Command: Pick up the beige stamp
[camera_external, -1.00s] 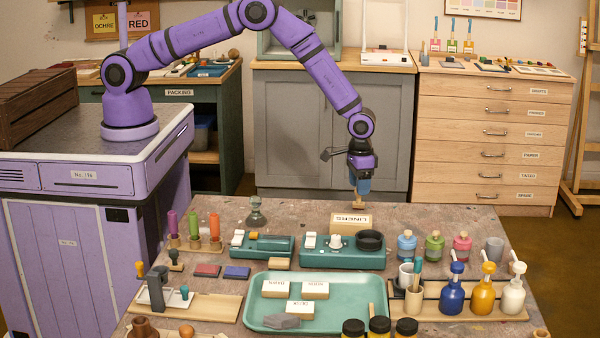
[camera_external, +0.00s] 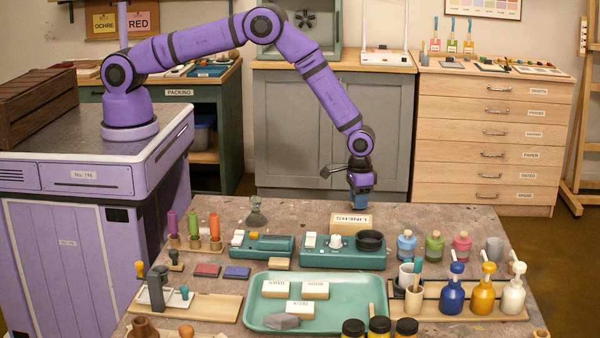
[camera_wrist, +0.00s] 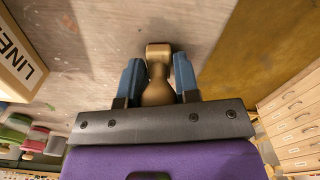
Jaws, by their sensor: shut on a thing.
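The beige stamp (camera_wrist: 157,70) shows in the wrist view between the two blue fingers of my gripper (camera_wrist: 158,62), its narrow neck toward me and its blocky end pointing away. My gripper is shut on it. In the external view my gripper (camera_external: 362,207) is low at the back edge of the table, just behind the LINERS box (camera_external: 351,224). The stamp is hidden there by the fingers and the box. I cannot tell whether it touches the table.
The LINERS box also stands close on the left in the wrist view (camera_wrist: 18,70). Teal devices (camera_external: 342,255) and a teal tray (camera_external: 262,311) with labelled blocks lie nearer the front. Paint jars (camera_external: 434,248) stand to the right. The tabletop behind and right of the box is clear.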

